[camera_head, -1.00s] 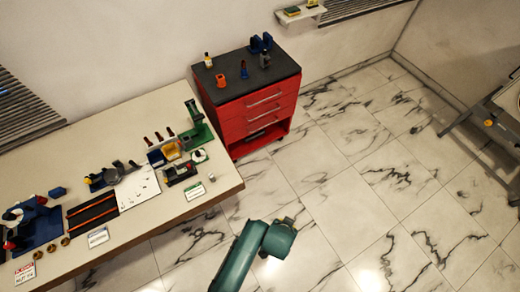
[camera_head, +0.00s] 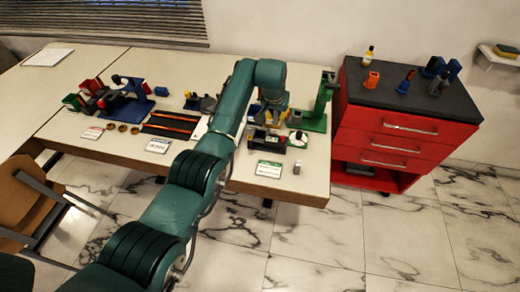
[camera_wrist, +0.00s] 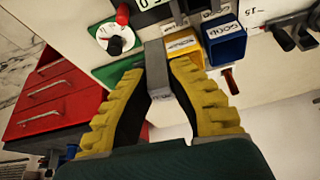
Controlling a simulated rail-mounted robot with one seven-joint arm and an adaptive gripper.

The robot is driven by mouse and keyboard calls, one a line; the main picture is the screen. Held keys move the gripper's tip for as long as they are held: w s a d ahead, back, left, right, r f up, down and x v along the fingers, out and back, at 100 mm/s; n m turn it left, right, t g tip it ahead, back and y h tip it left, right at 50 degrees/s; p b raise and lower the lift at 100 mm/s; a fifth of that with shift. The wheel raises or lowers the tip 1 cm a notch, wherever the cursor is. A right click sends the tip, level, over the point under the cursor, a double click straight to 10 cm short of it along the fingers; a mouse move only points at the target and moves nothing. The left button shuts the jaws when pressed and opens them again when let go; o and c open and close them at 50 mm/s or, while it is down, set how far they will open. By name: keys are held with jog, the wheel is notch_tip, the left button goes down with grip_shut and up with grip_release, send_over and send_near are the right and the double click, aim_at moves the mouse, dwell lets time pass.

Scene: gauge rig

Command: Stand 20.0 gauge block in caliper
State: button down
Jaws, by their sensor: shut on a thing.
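In the wrist view, my gripper (camera_wrist: 160,75) has its yellow ribbed fingers shut on a grey rectangular block (camera_wrist: 157,62), which I take for the gauge block. Its size marking is not readable. I cannot tell for sure whether that device is the caliper. A display with digits (camera_wrist: 152,4) shows at the top edge of the wrist view. I see no contact between the block and a caliper.
A blue bin (camera_wrist: 226,45) and a yellow bin (camera_wrist: 186,46) stand beyond the fingers. A green stand (camera_head: 318,108) and a white round dial (camera_head: 298,138) are close by. A small grey piece (camera_head: 297,169) lies near the front edge. The red cabinet (camera_head: 395,135) stands right of the table.

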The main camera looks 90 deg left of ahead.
jog(key=n+b, duration=0.1)
jog(key=b, duration=0.2)
send_over(259, 131)
jog(key=d, duration=0.2)
jog(key=shift+s+a+f+b, duration=0.1)
jog(key=shift+f+b, duration=0.75)
jog(key=shift+f, duration=1.9)
jog(key=shift+a+f+b, duration=0.1)
jog(key=shift+f+b, duration=0.7)
jog(key=shift+f, duration=1.9)
jog(key=c, duration=1.2)
grip_release()
jog(key=p+v, duration=0.1)
jog(key=v, duration=0.3)
jog(key=p+v, duration=0.2)
jog(key=v, duration=0.2)
jog(key=p+v, duration=0.2)
jog(key=v, duration=0.3)
jog(key=shift+w+a+r, duration=0.15)
jog(key=shift+w, duration=0.1)
jog(key=shift+w, duration=0.1)
